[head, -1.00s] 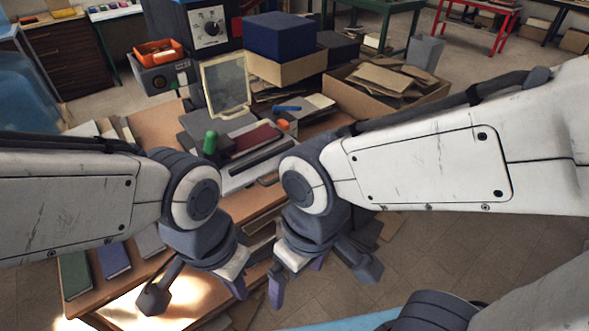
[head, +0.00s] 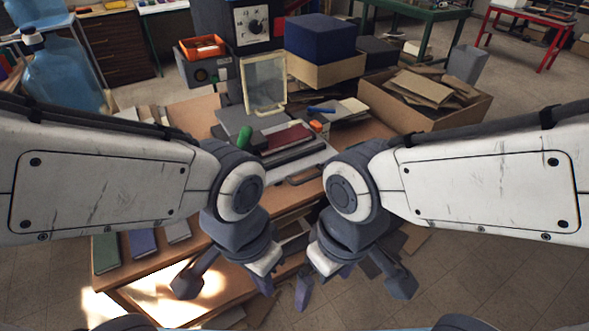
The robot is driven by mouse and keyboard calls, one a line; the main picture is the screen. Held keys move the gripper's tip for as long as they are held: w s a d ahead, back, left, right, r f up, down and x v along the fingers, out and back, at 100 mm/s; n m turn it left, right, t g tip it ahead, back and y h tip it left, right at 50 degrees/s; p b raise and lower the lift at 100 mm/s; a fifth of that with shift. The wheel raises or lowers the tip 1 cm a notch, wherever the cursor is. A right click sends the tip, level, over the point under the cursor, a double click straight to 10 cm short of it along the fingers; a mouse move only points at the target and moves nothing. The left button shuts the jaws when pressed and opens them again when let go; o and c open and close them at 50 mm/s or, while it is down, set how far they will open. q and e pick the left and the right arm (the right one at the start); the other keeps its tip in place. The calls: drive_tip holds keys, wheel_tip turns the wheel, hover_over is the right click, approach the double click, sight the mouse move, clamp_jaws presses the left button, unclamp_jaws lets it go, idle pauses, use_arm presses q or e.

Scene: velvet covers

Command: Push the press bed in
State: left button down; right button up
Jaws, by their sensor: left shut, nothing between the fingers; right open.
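The press stands on the wooden table, with its pale-framed lid (head: 264,83) raised upright. In front of the lid lies a low grey bed (head: 300,158) bearing a dark red cover (head: 286,138). A green handle (head: 245,138) sticks up at its left side. My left gripper (head: 265,284) is shut and empty, low in front of the table's front edge. My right gripper (head: 323,283) is open and empty just to its right. Both are apart from the press.
A cardboard box (head: 480,112) of brown sheets stands right of the press. A blue box (head: 320,38) sits on a carton behind it. An orange tray (head: 202,47) and a blue water bottle (head: 60,75) are at the left. Several covers (head: 143,241) lie at the table's front left.

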sight(320, 149)
idle(0.4)
